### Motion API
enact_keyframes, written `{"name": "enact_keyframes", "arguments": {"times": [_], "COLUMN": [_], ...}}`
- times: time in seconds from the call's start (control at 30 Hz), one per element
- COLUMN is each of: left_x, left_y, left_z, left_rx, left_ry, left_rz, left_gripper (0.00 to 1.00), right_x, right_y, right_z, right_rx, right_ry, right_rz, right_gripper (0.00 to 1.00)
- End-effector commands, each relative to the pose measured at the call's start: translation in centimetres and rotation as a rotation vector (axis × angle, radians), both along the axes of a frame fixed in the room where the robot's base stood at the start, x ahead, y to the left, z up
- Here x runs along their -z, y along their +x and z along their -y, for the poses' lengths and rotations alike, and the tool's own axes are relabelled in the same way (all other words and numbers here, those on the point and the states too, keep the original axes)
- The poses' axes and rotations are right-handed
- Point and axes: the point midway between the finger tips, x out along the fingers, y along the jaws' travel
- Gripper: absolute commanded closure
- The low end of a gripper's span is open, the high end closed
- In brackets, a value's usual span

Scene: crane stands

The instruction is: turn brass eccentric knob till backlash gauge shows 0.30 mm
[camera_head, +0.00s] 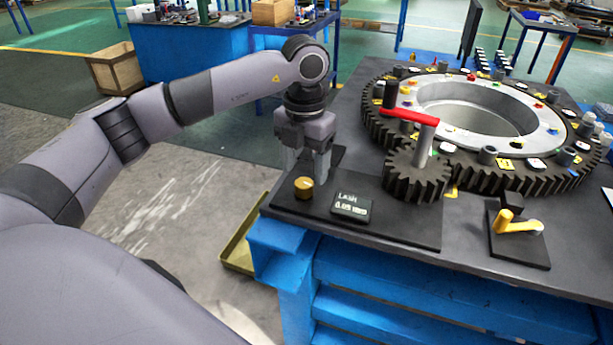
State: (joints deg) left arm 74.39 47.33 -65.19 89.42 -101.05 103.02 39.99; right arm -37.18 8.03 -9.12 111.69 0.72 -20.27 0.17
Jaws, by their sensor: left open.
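The brass eccentric knob (304,187) stands near the left end of a black base plate (408,230) on the blue workbench. The backlash gauge (352,207) is a small dark block just right of the knob; its display reads "Lash" and what looks like 0.05 mm, though the digits are small. My left gripper (308,178) points down with its fingers apart, just above and behind the knob. I cannot tell whether a finger touches the knob. A dark pinion gear (416,178) with a red crank handle (411,116) sits right of the gauge. My right gripper is not in view.
A large toothed ring (550,178) with many small parts on it fills the bench behind the pinion. A yellow lever on a black plate (519,246) stands at the right front. A yellow tray (240,250) lies low beside the bench's left edge.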

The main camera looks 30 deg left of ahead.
Motion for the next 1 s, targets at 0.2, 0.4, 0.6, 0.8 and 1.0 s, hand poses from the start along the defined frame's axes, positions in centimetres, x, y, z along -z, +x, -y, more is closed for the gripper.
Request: {"name": "enact_keyframes", "arguments": {"times": [0.2,0.4,0.6,0.8,1.0], "left_x": [2.9,3.7,3.7,3.7,3.7], "left_y": [0.0,0.0,0.0,0.0,0.0], "left_z": [0.0,0.0,0.1,0.1,0.1], "left_rx": [0.002,0.002,0.002,0.002,0.013], "left_ry": [-0.002,-0.002,-0.003,-0.003,-0.003], "left_rz": [-0.002,0.000,0.000,0.000,0.001], "left_gripper": [0.35,0.35,0.42,0.91,0.91], "right_x": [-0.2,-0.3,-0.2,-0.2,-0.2], "right_y": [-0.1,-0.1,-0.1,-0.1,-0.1], "right_z": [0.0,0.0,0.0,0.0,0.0], "right_rx": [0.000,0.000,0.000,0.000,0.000], "right_ry": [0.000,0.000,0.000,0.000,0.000], "right_rz": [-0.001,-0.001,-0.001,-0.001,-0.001], "right_gripper": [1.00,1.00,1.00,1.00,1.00]}}
